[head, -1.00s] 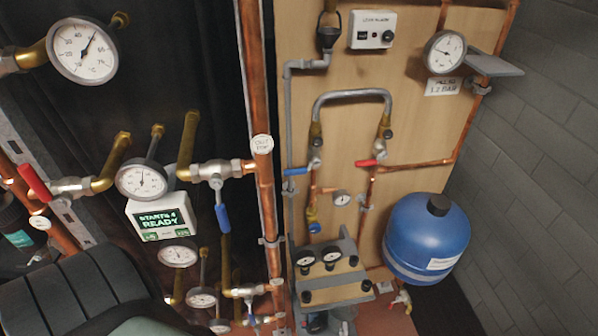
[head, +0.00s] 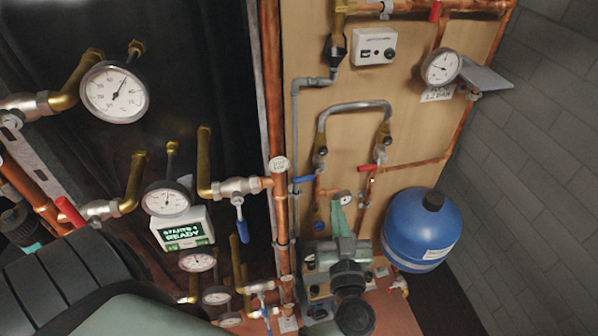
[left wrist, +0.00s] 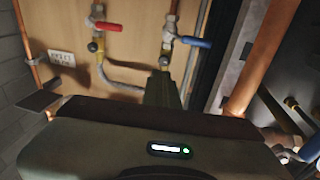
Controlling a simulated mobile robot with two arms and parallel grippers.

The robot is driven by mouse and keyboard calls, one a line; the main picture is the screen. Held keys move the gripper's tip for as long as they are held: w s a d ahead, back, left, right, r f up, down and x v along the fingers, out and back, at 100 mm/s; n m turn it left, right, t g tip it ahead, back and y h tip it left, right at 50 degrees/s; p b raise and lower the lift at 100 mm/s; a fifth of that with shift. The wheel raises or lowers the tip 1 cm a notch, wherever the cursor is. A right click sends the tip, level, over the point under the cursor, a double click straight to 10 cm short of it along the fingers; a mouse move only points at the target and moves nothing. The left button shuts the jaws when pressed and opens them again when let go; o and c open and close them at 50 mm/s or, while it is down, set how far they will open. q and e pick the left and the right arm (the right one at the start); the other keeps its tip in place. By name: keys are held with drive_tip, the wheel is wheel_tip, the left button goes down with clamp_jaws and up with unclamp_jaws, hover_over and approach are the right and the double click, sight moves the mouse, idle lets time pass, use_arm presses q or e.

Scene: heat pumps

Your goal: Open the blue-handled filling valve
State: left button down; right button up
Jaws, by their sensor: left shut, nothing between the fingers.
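The blue-handled filling valve (head: 303,180) sits at the left end of the silver hose loop on the wooden board. Its blue lever lies about horizontal and points left in the head view. In the left wrist view, which shows the board upside down, the blue lever (left wrist: 194,42) points right. My left gripper (head: 340,203) is shut and empty, in front of the board. It appears below and right of the blue lever, apart from it. In the left wrist view its fingers (left wrist: 162,88) reach up below the lever's pivot. My right gripper is not in view.
A red-handled valve (head: 369,168) sits at the loop's right end, close to my gripper. A small gauge (head: 343,196) is behind the fingertips. A blue tank (head: 420,230) hangs at the right. A copper pipe (head: 271,100) runs vertically left of the board. Another blue lever (head: 242,228) hangs farther left.

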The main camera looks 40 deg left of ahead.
use_arm(q)
drive_tip(key=s+a+r+n+g, duration=0.1)
drive_tip(key=r, duration=0.1)
drive_tip(key=s+a+r+n+g+y, duration=0.1)
drive_tip(key=a+g, duration=0.1)
drive_tip(key=shift+s+r+p, duration=0.3)
drive_tip(key=shift+s+r, duration=0.05)
drive_tip(key=shift+s, duration=0.05)
drive_tip(key=shift+w, duration=0.1)
drive_tip(key=b, duration=0.5)
hover_over(308, 177)
drive_tip(key=s+d, duration=0.3)
drive_tip(key=s, duration=0.1)
drive_tip(key=f+b, duration=0.1)
drive_tip(key=b, duration=0.1)
drive_tip(key=a+f+b, duration=0.1)
drive_tip(key=f+b, duration=0.1)
drive_tip(key=w+f+b, duration=0.1)
drive_tip(key=b, duration=0.1)
drive_tip(key=shift+w+a+f, duration=0.1)
drive_tip(key=shift+a+f, duration=0.1)
drive_tip(key=shift+a, duration=0.15)
